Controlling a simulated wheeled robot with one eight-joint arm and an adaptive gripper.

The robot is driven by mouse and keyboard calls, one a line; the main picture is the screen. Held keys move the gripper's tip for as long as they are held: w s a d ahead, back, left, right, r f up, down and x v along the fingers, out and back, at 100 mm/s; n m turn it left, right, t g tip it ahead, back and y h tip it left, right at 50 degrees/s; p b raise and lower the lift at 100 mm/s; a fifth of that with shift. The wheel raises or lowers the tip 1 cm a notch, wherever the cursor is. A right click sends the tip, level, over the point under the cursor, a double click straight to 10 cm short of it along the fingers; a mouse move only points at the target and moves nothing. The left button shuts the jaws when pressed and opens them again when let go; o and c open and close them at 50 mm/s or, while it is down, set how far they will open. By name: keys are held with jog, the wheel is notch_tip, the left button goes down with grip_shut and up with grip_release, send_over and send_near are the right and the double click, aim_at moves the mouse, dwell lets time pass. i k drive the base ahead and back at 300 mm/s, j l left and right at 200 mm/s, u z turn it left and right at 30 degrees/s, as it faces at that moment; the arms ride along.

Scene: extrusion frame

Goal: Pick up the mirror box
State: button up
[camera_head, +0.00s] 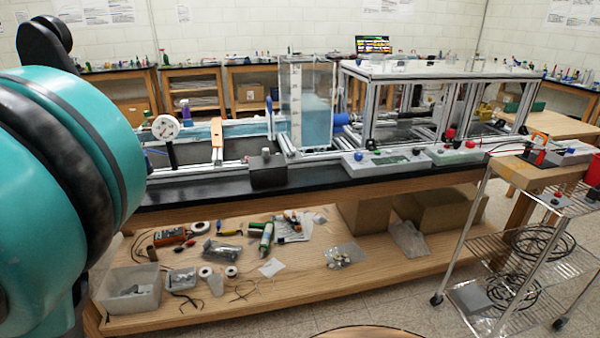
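No object here can be told for certain as the mirror box. A dark grey box (268,172) with a small knob on top sits at the front edge of the black bench top (375,190). Behind it stands a tall clear box (306,80), its lower part bluish. A large teal and black link of my arm fills the left of the view. My gripper is not visible.
An aluminium extrusion frame (445,70) stands on the bench, with grey control boxes (385,160) along its front. A lower wooden shelf (290,290) holds tools, bins and cardboard boxes. A wire cart (530,240) stands at the right.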

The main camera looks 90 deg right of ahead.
aim_at(265, 178)
jog(key=z, duration=2.95)
jog(key=i+j+z, duration=0.15)
jog(key=i+j, duration=0.1)
jog(key=j, duration=0.1)
